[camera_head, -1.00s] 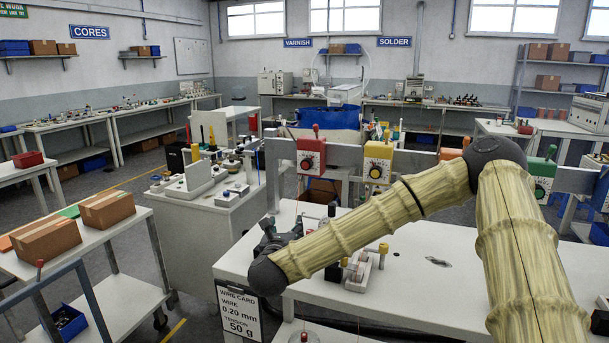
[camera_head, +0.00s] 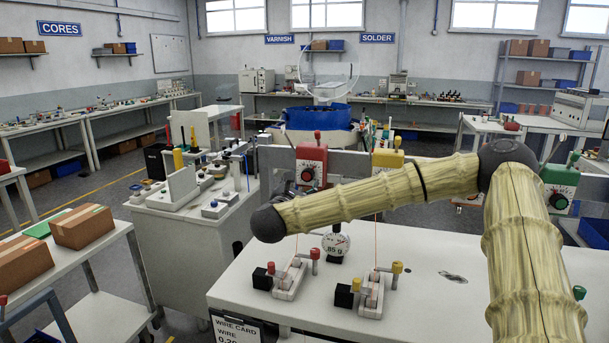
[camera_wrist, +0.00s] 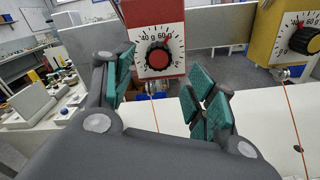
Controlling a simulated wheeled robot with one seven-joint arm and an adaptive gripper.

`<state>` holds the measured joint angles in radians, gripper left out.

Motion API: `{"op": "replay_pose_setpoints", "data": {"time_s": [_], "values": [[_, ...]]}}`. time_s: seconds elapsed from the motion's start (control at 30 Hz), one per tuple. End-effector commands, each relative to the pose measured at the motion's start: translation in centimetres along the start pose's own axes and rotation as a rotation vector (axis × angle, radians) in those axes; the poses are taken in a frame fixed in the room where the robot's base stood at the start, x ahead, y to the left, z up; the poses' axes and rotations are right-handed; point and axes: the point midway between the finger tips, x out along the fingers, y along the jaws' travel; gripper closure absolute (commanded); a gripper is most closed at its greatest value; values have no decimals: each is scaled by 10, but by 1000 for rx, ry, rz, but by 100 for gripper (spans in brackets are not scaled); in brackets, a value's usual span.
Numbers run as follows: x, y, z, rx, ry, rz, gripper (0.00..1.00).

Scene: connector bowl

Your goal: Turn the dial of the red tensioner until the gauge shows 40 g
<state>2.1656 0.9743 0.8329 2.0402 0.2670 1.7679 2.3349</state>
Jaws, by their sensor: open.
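The red tensioner (camera_head: 312,161) is a red box on the grey rail, with a black dial on a white scale. In the wrist view, the red tensioner (camera_wrist: 155,15) fills the upper middle, its dial (camera_wrist: 158,57) in plain sight with a red mark near the top. The round gauge (camera_head: 336,244) on the bench reads about 85 g. My gripper (camera_wrist: 162,92) is open, its green-padded fingers spread left and right below and around the dial, with nothing between them but the view of the dial and wire. In the head view my gripper (camera_head: 293,190) is partly hidden by my arm.
A yellow tensioner (camera_head: 387,161) stands right of the red one, and a green tensioner (camera_head: 559,187) is farther right. Thin orange wires run down to small clamp fixtures (camera_head: 290,278) on the white bench (camera_head: 440,300). A wire card (camera_head: 240,328) hangs at the bench front, partly cut off.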

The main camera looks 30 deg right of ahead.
Motion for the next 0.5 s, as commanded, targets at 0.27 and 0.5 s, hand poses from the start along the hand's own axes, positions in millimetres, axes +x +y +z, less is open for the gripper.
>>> {"op": "replay_pose_setpoints", "data": {"time_s": [0.27,0.5], "values": [[42,2,1,-3,0,1,44],[60,3,-2,-2,1,3,44]]}}
